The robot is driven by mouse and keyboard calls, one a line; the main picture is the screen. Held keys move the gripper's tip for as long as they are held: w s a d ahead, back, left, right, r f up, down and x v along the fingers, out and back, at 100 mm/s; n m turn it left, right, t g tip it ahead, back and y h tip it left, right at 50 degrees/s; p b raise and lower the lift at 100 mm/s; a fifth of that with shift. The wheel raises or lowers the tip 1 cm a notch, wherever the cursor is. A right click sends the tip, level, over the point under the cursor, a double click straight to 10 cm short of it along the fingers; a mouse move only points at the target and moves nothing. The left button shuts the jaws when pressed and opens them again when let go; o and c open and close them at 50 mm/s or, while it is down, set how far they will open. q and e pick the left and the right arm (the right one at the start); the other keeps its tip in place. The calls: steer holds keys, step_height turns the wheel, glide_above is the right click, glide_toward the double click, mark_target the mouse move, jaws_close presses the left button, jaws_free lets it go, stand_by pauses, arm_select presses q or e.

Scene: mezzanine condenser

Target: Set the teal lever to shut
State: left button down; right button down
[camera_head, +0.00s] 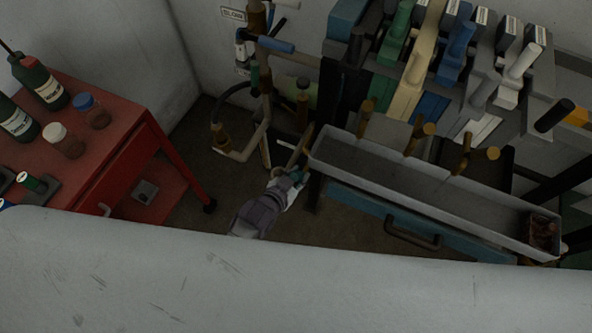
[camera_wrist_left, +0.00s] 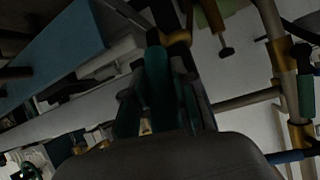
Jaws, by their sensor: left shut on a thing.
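The teal lever (camera_wrist_left: 157,78) shows in the left wrist view, running between the fingers of my left gripper (camera_wrist_left: 155,105). Its far end meets a brass-coloured fitting (camera_wrist_left: 176,38) on the pipework. In the head view my left gripper (camera_head: 290,178) is low, beside the left end of a long grey trough, and shut on the lever. The dark wrist housing covers the bottom of the wrist view. My right gripper is in neither view.
The grey trough (camera_head: 345,158) lies right of the gripper, with a blue drawer front (camera_head: 370,205) below. A red cart (camera_head: 110,130) with bottles is left. A pale scuffed surface (camera_head: 250,280) fills the foreground.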

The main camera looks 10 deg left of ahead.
arm_select(q)
steer(key=shift+w+d+r+g+p, duration=0.1)
steer(key=shift+w+r+g+p, duration=0.35)
steer(key=shift+p, duration=0.35)
steer(key=shift+f, duration=0.2)
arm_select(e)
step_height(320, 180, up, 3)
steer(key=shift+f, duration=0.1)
arm_select(q)
steer(key=c, duration=0.9)
jaws_free()
steer(key=shift+s, duration=0.15)
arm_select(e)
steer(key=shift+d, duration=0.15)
arm_select(q)
steer(key=v, duration=1.2)
steer(key=shift+d+r, duration=0.15)
steer(key=shift+r, duration=0.05)
